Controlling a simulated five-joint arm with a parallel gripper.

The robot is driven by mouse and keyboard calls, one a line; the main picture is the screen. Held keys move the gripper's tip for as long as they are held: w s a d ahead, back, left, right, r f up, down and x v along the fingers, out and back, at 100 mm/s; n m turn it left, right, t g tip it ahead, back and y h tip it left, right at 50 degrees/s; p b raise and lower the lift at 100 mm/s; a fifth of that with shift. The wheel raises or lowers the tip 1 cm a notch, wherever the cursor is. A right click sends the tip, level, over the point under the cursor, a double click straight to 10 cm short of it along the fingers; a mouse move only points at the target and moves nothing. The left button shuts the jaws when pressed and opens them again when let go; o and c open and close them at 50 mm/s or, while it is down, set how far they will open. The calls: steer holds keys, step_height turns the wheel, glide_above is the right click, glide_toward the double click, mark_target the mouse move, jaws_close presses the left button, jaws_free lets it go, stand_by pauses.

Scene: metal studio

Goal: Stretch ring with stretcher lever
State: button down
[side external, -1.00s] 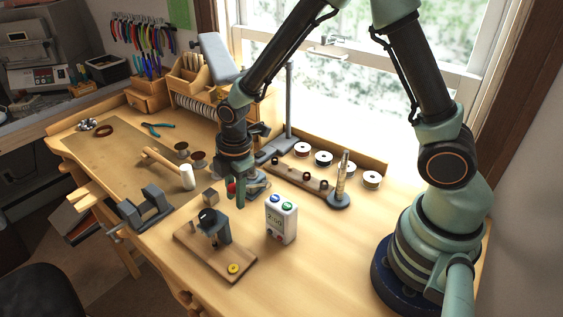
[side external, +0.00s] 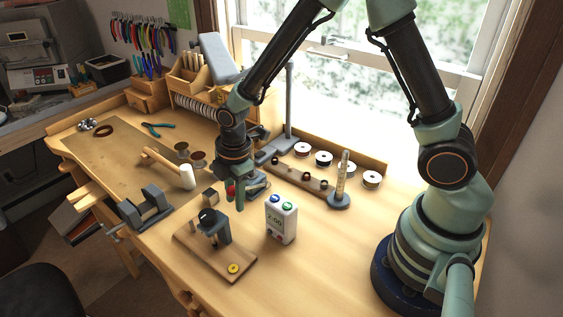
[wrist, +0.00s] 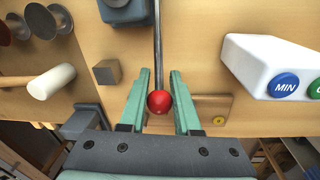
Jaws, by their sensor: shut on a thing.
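My gripper (wrist: 161,98) points down over the middle of the bench and is shut on the lever's red ball knob (wrist: 159,102), which sits between its fingers. The knob also shows at the fingertips in the side view (side external: 230,188). The stretcher lever (wrist: 157,45) is a thin metal rod running from the knob to the top edge of the wrist view. A dark grey body (side external: 258,186) is partly hidden behind my gripper in the side view. I cannot make out a ring on it.
A wooden board (side external: 240,263) with a grey press and yellow disc is close in front. A white timer (side external: 281,222) stands to the right. A small metal block (wrist: 108,72) and a white-headed mallet (wrist: 50,82) are left. A mandrel (side external: 341,185) stands behind right.

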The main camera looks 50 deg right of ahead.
steer(key=shift+s+d+f, duration=0.15)
steer(key=shift+s+d, duration=0.1)
steer(key=c, duration=0.6)
jaws_free()
steer(key=shift+w+a, duration=0.1)
steer(key=shift+w+r, duration=0.1)
steer(key=shift+r, duration=0.3)
step_height(320, 180, up, 11)
steer(key=s, duration=0.1)
steer(key=shift+r, duration=0.2)
